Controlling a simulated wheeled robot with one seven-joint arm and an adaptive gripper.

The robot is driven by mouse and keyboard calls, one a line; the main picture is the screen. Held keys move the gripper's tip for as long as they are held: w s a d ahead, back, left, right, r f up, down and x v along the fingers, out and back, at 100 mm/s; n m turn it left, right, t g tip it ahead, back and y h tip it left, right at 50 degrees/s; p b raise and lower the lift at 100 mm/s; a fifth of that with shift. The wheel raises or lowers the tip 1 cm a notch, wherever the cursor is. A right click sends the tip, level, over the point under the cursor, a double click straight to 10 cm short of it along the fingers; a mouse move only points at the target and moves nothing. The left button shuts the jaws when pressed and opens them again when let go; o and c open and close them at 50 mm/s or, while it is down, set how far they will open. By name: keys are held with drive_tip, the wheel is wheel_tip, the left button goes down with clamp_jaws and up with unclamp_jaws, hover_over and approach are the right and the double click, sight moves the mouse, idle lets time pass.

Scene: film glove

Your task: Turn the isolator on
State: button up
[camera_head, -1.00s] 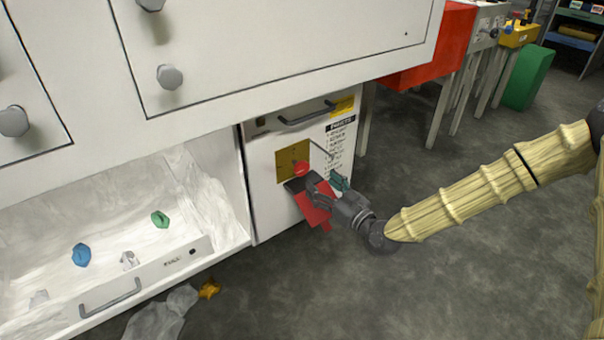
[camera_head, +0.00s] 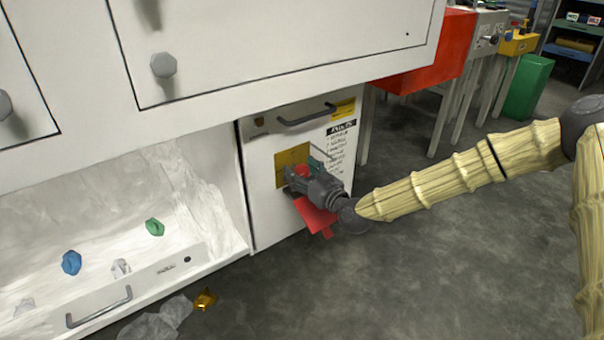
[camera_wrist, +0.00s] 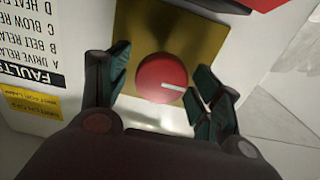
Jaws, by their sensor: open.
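The isolator is a round red knob (camera_wrist: 162,78) with a white line, on a yellow-brown plate (camera_wrist: 197,45) on the white cabinet front. In the wrist view the white line points to the right. My gripper (camera_wrist: 165,95) is open, with one green-padded finger on each side of the knob. I cannot tell whether the fingers touch it. In the head view my gripper (camera_head: 300,175) is at the plate (camera_head: 284,170) and hides most of the knob (camera_head: 302,171).
A red tag or panel (camera_head: 316,216) hangs below the gripper. A faults list (camera_head: 341,140) and a bar handle (camera_head: 306,116) are on the cabinet. An open bin at left holds a blue piece (camera_head: 71,262) and a green piece (camera_head: 154,227). Grey floor to the right is clear.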

drive_tip(key=shift+c, duration=0.4)
drive_tip(key=c, duration=0.9)
drive_tip(key=shift+c, duration=0.2)
drive_tip(key=shift+p, duration=0.35)
drive_tip(key=m+p, duration=0.2)
drive_tip(key=m, duration=0.1)
drive_tip(key=shift+d+r, duration=0.1)
drive_tip(key=shift+r, duration=0.05)
drive_tip(key=m+p, duration=0.3)
drive_tip(key=m, duration=0.2)
drive_tip(key=shift+w+d+p, duration=0.1)
drive_tip(key=shift+p, duration=0.25)
drive_tip(key=m, duration=0.2)
drive_tip(key=m+p, duration=0.1)
drive_tip(key=m, duration=0.2)
drive_tip(key=shift+f+m, duration=0.3)
drive_tip(key=shift+m, duration=0.1)
drive_tip(key=shift+w+f+m+p, duration=0.1)
drive_tip(key=shift+m+p, duration=0.2)
drive_tip(key=shift+m, duration=1.7)
